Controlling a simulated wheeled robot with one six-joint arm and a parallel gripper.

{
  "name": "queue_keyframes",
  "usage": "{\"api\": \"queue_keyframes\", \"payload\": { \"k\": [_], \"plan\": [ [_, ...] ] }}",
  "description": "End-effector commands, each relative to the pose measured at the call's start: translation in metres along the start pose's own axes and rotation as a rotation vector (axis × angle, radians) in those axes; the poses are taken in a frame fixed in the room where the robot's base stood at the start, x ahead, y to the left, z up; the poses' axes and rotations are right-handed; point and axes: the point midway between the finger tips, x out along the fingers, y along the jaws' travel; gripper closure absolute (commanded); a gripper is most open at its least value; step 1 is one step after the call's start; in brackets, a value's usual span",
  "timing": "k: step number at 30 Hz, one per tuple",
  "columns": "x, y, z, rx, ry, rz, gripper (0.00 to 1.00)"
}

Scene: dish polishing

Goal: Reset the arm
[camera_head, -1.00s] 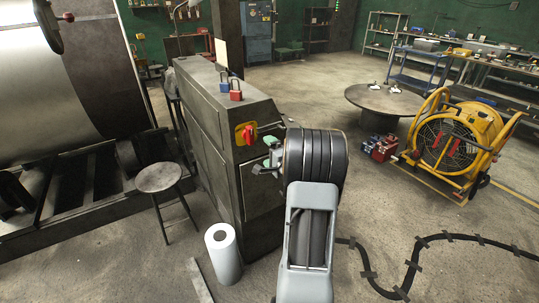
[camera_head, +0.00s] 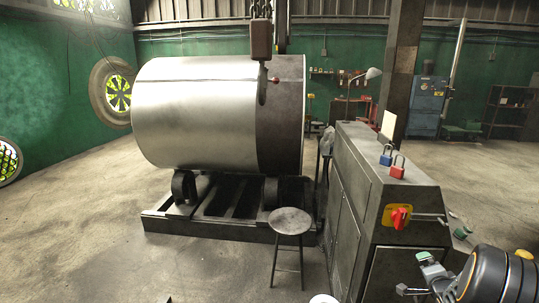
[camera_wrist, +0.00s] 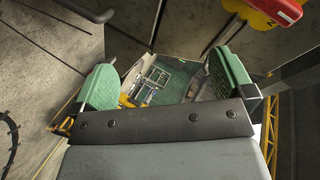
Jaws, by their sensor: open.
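My gripper (camera_wrist: 165,82) is open in the wrist view, with its two green-padded fingers wide apart. Nothing is held between them; only background shows through the gap. A red rotary switch on a yellow plate (camera_head: 398,217) is on the cabinet's front, above and left of my gripper. In the wrist view the red switch handle (camera_wrist: 284,10) shows at the top right, apart from the fingers.
A blue padlock (camera_head: 386,159) and a red padlock (camera_head: 397,171) stand on the cabinet. A round stool (camera_head: 290,221) is left of it. A large metal drum (camera_head: 200,110) rests on a floor frame behind. The floor at the left is clear.

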Motion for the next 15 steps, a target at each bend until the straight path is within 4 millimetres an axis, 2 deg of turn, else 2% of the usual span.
{"api": "queue_keyframes", "payload": {
  "k": [1, 3, 6, 8, 11, 15],
  "plan": [
    [-0.009, 0.013, 0.001, -0.106, -0.002, 0.120, 0.00],
    [-0.025, 0.023, 0.010, -0.265, -0.049, 0.278, 0.00],
    [-0.057, 0.022, 0.032, -0.477, -0.178, 0.454, 0.00],
    [-0.081, 0.015, 0.050, -0.595, -0.285, 0.528, 0.00],
    [-0.129, -0.006, 0.087, -0.782, -0.498, 0.589, 0.00],
    [-0.204, -0.039, 0.143, -0.998, -0.788, 0.540, 0.00]
  ]
}}
